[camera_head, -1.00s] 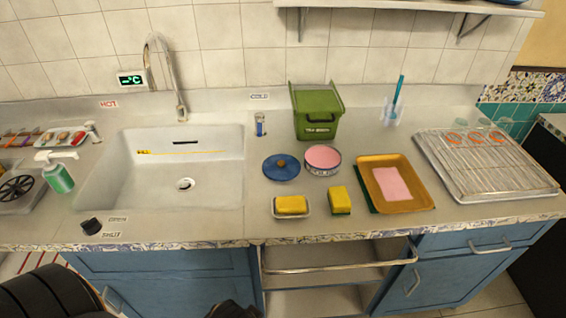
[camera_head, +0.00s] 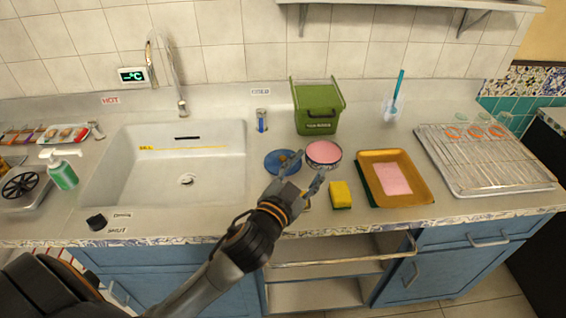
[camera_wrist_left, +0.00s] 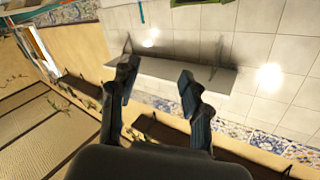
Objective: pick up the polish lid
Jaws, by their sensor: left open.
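The polish lid (camera_head: 276,166) is a flat blue disc with a brown knob, lying on the counter right of the sink. The round tin (camera_head: 323,154) with pink contents and a patterned side stands just right of it. My left gripper (camera_head: 307,171) is open and empty, its fingers spread in front of the lid and tin, overlapping the lid's right side in the head view. I cannot tell its height above the counter. In the left wrist view the open fingers (camera_wrist_left: 157,80) show wall and shelf, with no lid between them. My right gripper is not in view.
A green bin (camera_head: 317,108) stands behind the tin. A yellow sponge (camera_head: 340,195) and an orange tray (camera_head: 429,190) with a pink sheet lie to the right. The yellow piece in its dish is mostly hidden behind my gripper. The sink (camera_head: 190,190) is on the left.

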